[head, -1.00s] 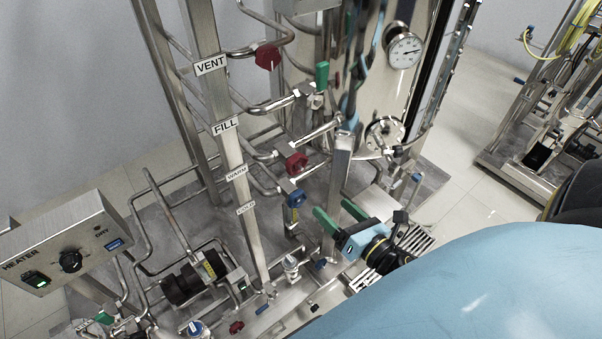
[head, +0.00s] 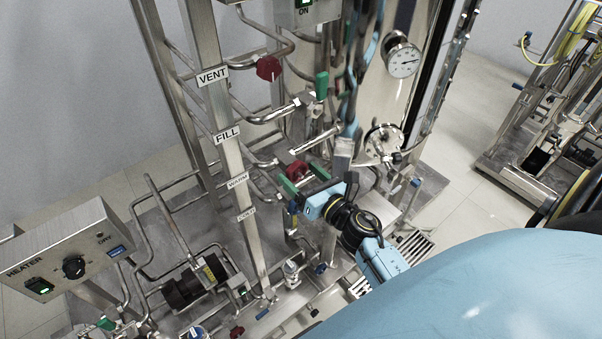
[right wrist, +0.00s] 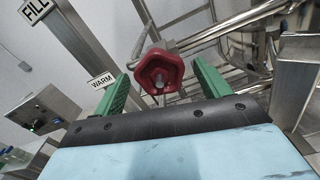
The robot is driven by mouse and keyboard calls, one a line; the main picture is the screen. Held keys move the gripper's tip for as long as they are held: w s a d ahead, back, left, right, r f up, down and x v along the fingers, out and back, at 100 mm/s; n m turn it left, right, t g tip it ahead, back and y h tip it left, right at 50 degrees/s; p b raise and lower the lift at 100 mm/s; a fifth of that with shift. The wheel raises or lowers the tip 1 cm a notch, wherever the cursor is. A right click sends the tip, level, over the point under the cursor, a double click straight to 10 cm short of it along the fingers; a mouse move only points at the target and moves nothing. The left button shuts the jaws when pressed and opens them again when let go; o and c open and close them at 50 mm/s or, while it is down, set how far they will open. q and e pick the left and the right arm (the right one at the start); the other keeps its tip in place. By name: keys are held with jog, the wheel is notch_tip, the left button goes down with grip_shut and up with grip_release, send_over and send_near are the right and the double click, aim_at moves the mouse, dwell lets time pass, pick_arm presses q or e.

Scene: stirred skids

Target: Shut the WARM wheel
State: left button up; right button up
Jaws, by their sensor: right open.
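The WARM wheel is a red knob (head: 297,170) on the pipe by the WARM label (head: 237,181). In the right wrist view the red wheel (right wrist: 158,70) appears between the two green fingers, nearer the upper ends, with the WARM label (right wrist: 101,80) to its left. My right gripper (head: 304,178) is open, its green fingers pointing at the wheel from the lower right. It also shows large in the right wrist view (right wrist: 160,78), with nothing gripped. I cannot tell whether the fingertips reach around the wheel or stop just short. My left gripper is out of view.
Steel pipes and a post (head: 342,155) crowd the gripper. A heater box (head: 70,258) stands at the left.

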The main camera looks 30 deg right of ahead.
jog(key=shift+w, duration=0.25)
jog(key=c, duration=1)
jog(key=shift+o, duration=0.2)
